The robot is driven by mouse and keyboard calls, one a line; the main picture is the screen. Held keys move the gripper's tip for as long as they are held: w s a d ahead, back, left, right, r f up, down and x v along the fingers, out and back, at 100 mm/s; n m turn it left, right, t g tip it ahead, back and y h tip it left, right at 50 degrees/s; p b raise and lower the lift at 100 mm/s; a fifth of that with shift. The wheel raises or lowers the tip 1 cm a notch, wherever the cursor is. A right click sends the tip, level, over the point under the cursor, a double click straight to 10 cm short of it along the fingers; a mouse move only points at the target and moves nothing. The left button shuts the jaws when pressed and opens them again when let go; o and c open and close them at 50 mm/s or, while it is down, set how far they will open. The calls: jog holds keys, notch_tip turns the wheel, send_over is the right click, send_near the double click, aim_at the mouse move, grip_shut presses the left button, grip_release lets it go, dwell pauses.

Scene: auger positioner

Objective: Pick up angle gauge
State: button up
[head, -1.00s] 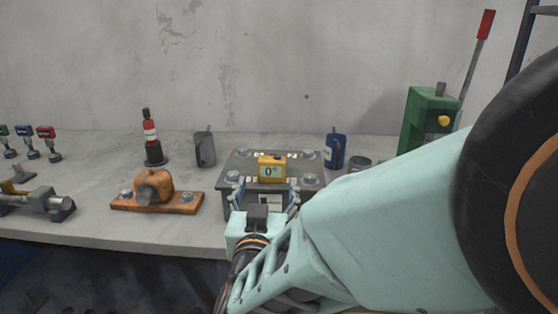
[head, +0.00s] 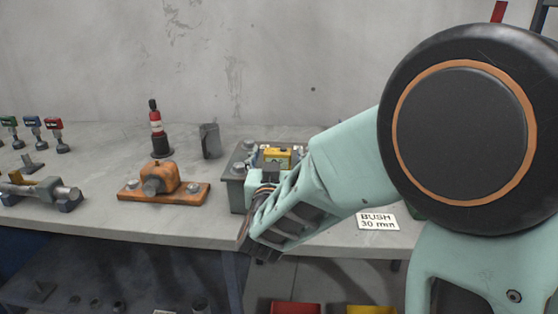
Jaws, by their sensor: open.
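The angle gauge (head: 284,153) is a small yellow box on top of the grey metal block (head: 238,178) on the bench. Its upper part shows, and its lower front is hidden by my gripper and arm. Its 0° display, readable earlier, is hard to make out now. My gripper (head: 270,162) is in front of the gauge, over the block, with its fingers open and pointing away from the camera. I cannot tell whether a finger touches the gauge.
An orange clamp block (head: 163,182) stands left on the bench (head: 110,222). Behind it are a red and black bottle (head: 157,128) and a grey cup (head: 210,141). A BUSH 30 mm label (head: 377,221) lies at the right. My arm hides the back right.

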jog(key=c, duration=1.5)
jog(key=shift+r, duration=0.1)
jog(key=shift+c, duration=0.2)
